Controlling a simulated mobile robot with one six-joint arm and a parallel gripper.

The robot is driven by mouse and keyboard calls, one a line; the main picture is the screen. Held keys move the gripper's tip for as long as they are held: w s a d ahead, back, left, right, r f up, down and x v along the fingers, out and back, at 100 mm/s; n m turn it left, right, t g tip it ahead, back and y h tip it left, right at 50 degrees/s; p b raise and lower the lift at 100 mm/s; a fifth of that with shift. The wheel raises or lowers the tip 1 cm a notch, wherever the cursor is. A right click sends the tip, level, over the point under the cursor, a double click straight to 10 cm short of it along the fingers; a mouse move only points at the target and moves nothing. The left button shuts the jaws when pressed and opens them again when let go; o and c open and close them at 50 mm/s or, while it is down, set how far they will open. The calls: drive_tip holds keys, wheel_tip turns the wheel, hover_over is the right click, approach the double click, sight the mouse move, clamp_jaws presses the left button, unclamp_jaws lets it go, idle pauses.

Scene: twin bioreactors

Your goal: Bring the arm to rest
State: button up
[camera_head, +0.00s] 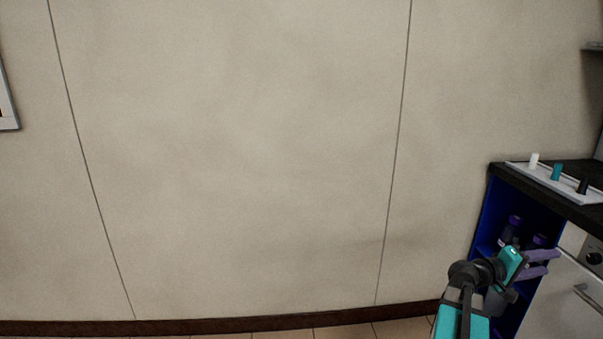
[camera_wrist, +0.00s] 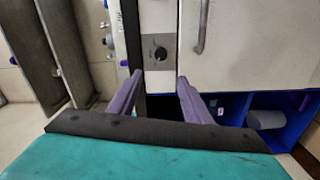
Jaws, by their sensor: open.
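My gripper (camera_head: 541,263) shows at the lower right of the head view, in front of the blue shelf unit. Its two purple fingers are apart with nothing between them. In the wrist view my gripper (camera_wrist: 160,78) also shows open and empty. A white cabinet front with a dark round knob (camera_wrist: 160,53) lies beyond the fingertips. My arm reaches up from the bottom edge of the head view and hides part of the shelf.
The blue shelf unit (camera_head: 490,213) holds dark bottles with purple caps (camera_head: 509,228). A dark counter (camera_head: 550,188) above bears a white tray (camera_head: 537,176) with several small coloured pieces. The white cabinet (camera_head: 556,294) stands at right.

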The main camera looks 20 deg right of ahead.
drive_tip(key=w+a+f+n+t+y+p, duration=0.1)
drive_tip(key=w+a+f+n+t+p, duration=0.15)
drive_tip(key=w+a, duration=0.4)
drive_tip(key=w+a+f+n+t+p, duration=0.2)
drive_tip(key=w+a+f+p, duration=0.25)
drive_tip(key=w, duration=0.35)
drive_tip(key=w+a+f+n+t+y+p, duration=0.1)
drive_tip(key=w+a+f+y+p, duration=0.15)
drive_tip(key=a+f, duration=0.5)
drive_tip(key=w+a+f+n+t+y+p, duration=0.1)
drive_tip(key=w+a+f+y+p, duration=0.3)
drive_tip(key=a, duration=0.6)
drive_tip(key=s+a+f+g+y+p, duration=0.1)
drive_tip(key=s+a+f+p, duration=0.1)
drive_tip(key=s+a+f, duration=0.3)
drive_tip(key=s+a+f+g+p, duration=0.1)
drive_tip(key=a+f, duration=0.3)
drive_tip(key=a, duration=0.3)
drive_tip(key=s+a+f+g+y+p, duration=0.1)
drive_tip(key=s+a+f+p, duration=0.1)
drive_tip(key=s+a+f, duration=0.3)
drive_tip(key=s+a+f+m+g+y+p, duration=0.1)
drive_tip(key=s+a+f+g+y, duration=0.1)
drive_tip(key=s+a+y, duration=0.2)
drive_tip(key=s+a+f+g+y, duration=0.2)
drive_tip(key=s+a, duration=0.9)
drive_tip(key=a, duration=0.6)
drive_tip(key=shift+f+m+y+p, duration=0.35)
drive_tip(key=shift+f+y+p, duration=0.1)
drive_tip(key=shift+y, duration=0.5)
